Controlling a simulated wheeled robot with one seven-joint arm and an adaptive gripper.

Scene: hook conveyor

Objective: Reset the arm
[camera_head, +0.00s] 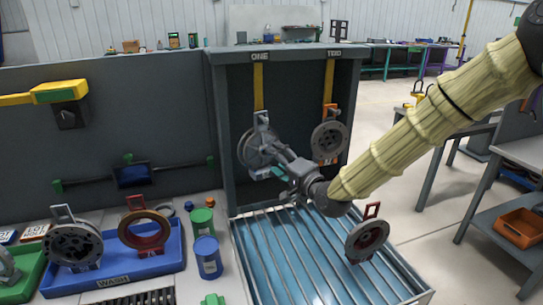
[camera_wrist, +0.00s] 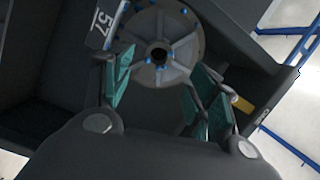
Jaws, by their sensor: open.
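My gripper (camera_head: 280,172) is open in front of the left bay of the dark cabinet, with its green-padded fingers also showing in the wrist view (camera_wrist: 163,92). A grey round wheel part (camera_head: 257,146) hangs under the yellow strap marked ONE, just beyond the fingers. In the wrist view this wheel (camera_wrist: 180,62) shows its hub and a tag reading 57, and nothing is clamped between the pads. I cannot tell whether a finger touches it. A second grey wheel part (camera_head: 329,141) hangs at the right strap. My arm crosses the head view from the upper right.
A blue WASH tray (camera_head: 172,254) holds two wheel parts. Green (camera_head: 202,222) and blue (camera_head: 208,258) canisters stand beside it. A shelf with an orange bin (camera_head: 522,228) is right.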

